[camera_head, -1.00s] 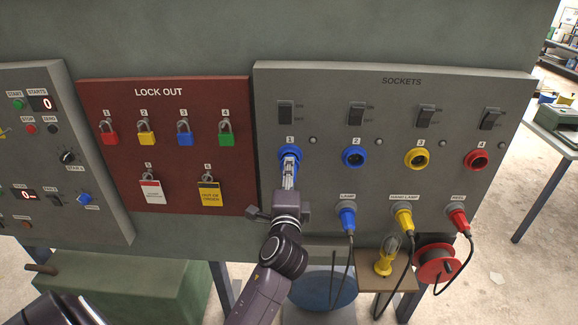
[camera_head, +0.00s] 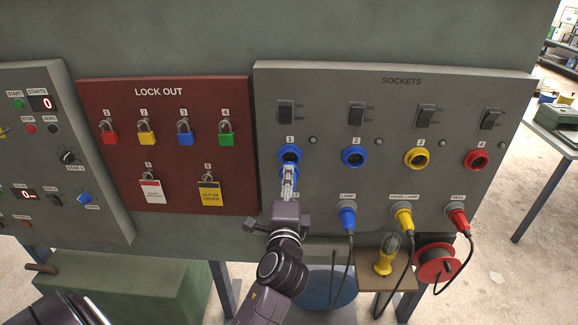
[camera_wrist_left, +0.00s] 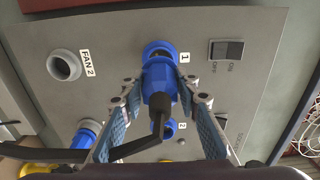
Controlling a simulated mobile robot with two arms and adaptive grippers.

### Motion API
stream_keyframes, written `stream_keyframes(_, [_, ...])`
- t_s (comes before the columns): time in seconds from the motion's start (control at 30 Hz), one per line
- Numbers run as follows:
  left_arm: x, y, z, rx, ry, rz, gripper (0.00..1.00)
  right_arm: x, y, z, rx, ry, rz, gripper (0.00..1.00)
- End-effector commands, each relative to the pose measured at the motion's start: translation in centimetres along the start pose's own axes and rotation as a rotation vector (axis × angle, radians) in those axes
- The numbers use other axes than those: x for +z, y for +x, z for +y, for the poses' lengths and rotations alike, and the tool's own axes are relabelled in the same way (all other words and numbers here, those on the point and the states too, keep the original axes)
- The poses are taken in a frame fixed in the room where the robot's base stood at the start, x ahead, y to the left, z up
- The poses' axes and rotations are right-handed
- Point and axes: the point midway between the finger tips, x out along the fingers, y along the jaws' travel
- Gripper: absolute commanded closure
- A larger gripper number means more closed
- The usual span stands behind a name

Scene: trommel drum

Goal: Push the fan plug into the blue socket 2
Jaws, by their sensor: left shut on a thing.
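My left gripper (camera_head: 288,180) is shut on a blue plug with a black cable; the plug shows between the fingers in the left wrist view (camera_wrist_left: 158,85). In the head view the plug is just below blue socket 1 (camera_head: 289,154), whose dark opening shows. Blue socket 2 (camera_head: 354,157) is empty, to the right of socket 1; in the wrist view it shows partly behind the plug and cable (camera_wrist_left: 169,128). An empty grey holder labelled FAN 2 (camera_wrist_left: 64,66) is on the same panel. My right gripper is not in view.
Yellow socket 3 (camera_head: 416,158) and red socket 4 (camera_head: 476,159) continue the row, empty. Below are the lamp plug (camera_head: 348,219), hand lamp plug (camera_head: 404,220) and reel plug (camera_head: 458,220) with hanging cables. The red lock-out board (camera_head: 180,105) stands left.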

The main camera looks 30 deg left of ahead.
Motion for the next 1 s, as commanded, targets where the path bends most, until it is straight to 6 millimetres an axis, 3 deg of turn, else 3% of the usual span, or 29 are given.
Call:
stream_keyframes(0.37, [0.0, -0.2, 0.0, -0.001, 0.0, 0.001, 1.0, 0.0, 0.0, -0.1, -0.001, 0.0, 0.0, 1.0])
stream_keyframes(1.0, [0.0, -4.1, 0.1, 0.0, 0.0, 0.001, 1.0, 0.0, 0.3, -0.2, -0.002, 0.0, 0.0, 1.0])
